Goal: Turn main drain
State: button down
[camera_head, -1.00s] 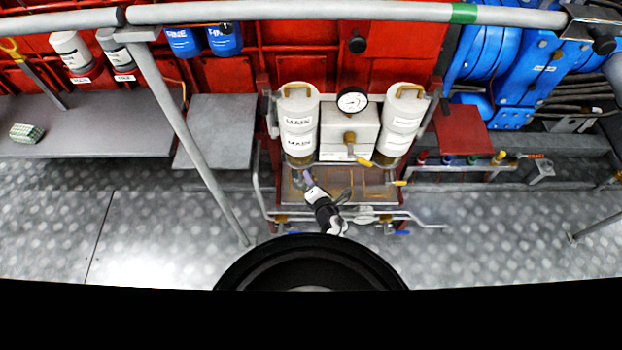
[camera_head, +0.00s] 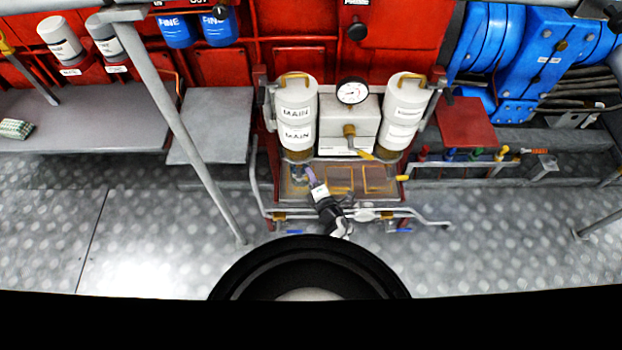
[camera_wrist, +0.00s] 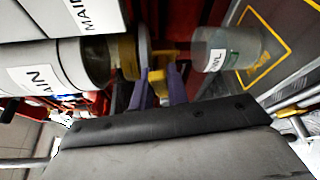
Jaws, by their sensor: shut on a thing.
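Two pale canisters stand side by side; the left one (camera_head: 297,112) is labelled MAIN. In the wrist view the MAIN canister (camera_wrist: 65,65) lies at the left, ending in a dark, brownish bowl. A small yellow drain fitting (camera_wrist: 158,76) sits beside the bowl's end. My gripper (camera_wrist: 160,88) has its purple fingers on either side of this yellow fitting and is shut on it. In the head view my gripper (camera_head: 312,180) is just below the left canister; the fitting is too small to make out there.
A clear bowl (camera_wrist: 228,50) is close to the right of my fingers. A gauge (camera_head: 352,92) and yellow-handled valve (camera_head: 360,150) sit between the canisters. Pipes (camera_head: 420,213) run below, and a grey post (camera_head: 180,125) stands at left.

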jog(key=shift+f+m+t+y+b, duration=0.3)
jog(key=shift+f+m+t+b, duration=0.15)
jog(key=shift+m+b, duration=0.7)
jog(key=c, duration=1.4)
grip_release()
jog(key=shift+o, duration=0.2)
